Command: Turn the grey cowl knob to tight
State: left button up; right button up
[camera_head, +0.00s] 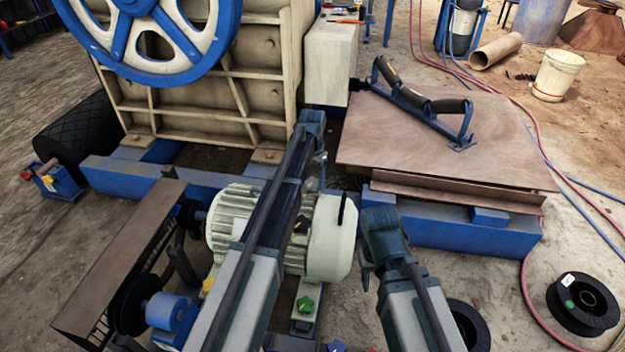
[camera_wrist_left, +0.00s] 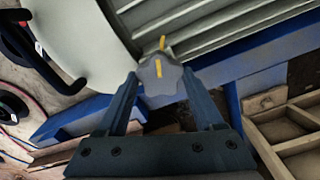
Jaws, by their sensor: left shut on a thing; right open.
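The grey cowl knob (camera_wrist_left: 158,80) is a lobed knob with a yellow stripe on its face, in the middle of the left wrist view. A second yellow mark (camera_wrist_left: 163,43) sits on the body just past its rim, nearly in line with the stripe. My left gripper (camera_wrist_left: 161,84) has one finger on each side of the knob and is shut on it. In the head view my left arm reaches over the ribbed motor (camera_head: 236,205) and its pale cowl (camera_head: 332,238); the grey knob is hidden there. My right gripper (camera_head: 370,275) is open, right of the cowl.
A green knob (camera_head: 305,305) and a yellow knob (camera_head: 208,285) are low near the motor. A dark knob with an orange mark (camera_head: 301,225) is on the motor. Black spools (camera_head: 583,300) lie at the lower right.

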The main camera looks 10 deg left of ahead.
aim_at(313, 182)
pick_arm(q)
jog(key=shift+m, duration=0.8)
jog(key=o, duration=1.4)
jog(key=shift+r, duration=0.15)
notch_tip(313, 182, up, 14)
jog(key=p, duration=1.3)
jog(key=shift+f+p, duration=0.25)
jog(key=shift+p, duration=0.15)
